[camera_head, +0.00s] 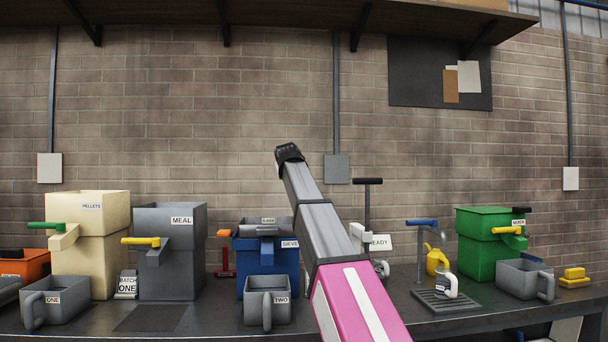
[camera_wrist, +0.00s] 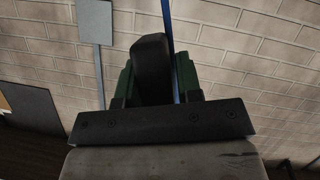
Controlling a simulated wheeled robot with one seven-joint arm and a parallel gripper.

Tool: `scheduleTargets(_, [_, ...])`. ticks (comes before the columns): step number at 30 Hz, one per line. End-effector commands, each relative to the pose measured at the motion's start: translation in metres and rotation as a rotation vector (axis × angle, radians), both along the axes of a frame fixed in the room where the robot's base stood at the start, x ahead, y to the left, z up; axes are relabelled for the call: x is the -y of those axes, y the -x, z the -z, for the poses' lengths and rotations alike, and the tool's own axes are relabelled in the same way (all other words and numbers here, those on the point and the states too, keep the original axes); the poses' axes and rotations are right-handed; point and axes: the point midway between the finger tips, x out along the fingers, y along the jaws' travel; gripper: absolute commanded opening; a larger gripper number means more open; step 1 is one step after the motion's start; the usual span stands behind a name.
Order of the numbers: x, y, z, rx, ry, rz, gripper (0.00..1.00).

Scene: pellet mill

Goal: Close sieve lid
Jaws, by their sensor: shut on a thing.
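The sieve (camera_head: 268,270) is a blue box labelled SIEVE on the bench, left of centre. A grey plate with a small label (camera_head: 266,226) shows at its top; I cannot tell for sure whether this is the lid or how far it is open. My gripper (camera_head: 288,152) is raised well above the sieve, at the end of my arm, apart from it. In the wrist view, my gripper's green fingers (camera_wrist: 157,85) are shut on a dark block (camera_wrist: 152,70); what it belongs to is unclear. The wrist view does not show the sieve.
A grey TWO bin (camera_head: 268,302) stands in front of the sieve. The grey MEAL hopper (camera_head: 172,260) is left of it, with a red stand (camera_head: 224,258) between. A black T-handle (camera_head: 368,181) rises to the right. A shelf (camera_head: 270,14) hangs above.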

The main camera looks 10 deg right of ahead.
Motion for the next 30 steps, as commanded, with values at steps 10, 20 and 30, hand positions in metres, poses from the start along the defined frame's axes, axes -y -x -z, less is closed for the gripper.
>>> scheduleTargets(10, [-0.065,0.001,0.027,0.001,0.329,-0.001,0.00])
scheduleTargets(20, [-0.102,0.000,0.058,0.001,0.569,0.001,0.00])
scheduleTargets(30, [-0.117,0.000,0.075,0.003,0.685,0.002,0.00])
